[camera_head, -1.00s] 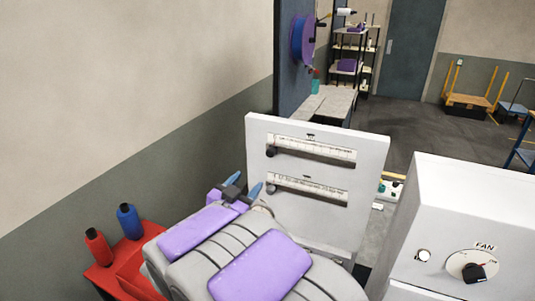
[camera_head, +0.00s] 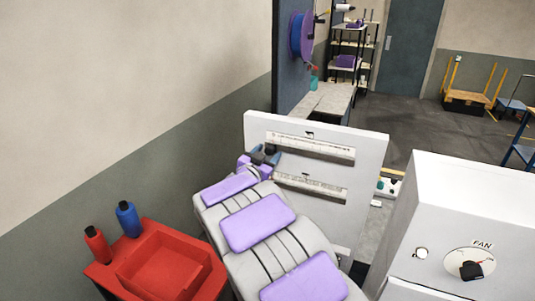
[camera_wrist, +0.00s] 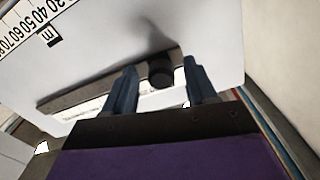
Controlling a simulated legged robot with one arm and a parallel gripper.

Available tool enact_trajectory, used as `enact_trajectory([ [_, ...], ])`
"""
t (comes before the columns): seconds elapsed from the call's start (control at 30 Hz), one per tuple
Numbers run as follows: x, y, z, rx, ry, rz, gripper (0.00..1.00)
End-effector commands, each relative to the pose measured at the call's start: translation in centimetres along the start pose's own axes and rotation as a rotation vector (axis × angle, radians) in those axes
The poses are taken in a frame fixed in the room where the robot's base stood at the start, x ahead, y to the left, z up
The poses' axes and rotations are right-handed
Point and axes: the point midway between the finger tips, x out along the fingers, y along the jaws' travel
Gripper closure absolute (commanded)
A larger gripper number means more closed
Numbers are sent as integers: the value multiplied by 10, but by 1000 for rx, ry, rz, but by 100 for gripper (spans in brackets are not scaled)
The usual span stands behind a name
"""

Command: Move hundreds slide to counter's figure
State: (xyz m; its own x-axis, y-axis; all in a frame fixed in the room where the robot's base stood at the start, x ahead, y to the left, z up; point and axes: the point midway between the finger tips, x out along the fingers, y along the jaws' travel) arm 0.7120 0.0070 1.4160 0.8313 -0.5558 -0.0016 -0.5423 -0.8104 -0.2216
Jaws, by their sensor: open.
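In the wrist view this black knob (camera_wrist: 160,73) sits at the right end of the nearer slot. My gripper (camera_head: 266,154) is open there; its two blue fingers stand on either side of the knob, with no clear grip on it. The lower slot (camera_head: 315,188) shows in part; its knob is hidden by my arm. I cannot make out a counter or its figure.
A white box with a FAN dial (camera_head: 470,264) stands at right. A grey bench (camera_head: 328,100) is behind the panel.

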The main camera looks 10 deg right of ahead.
Motion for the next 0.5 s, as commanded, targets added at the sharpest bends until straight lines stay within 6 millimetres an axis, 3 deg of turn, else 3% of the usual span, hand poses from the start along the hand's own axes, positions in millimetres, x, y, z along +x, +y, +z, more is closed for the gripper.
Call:
enact_trajectory([
  [0.37,5,0,-1,1,1,-1,44],
  [0.5,6,1,-1,2,0,-1,58],
])
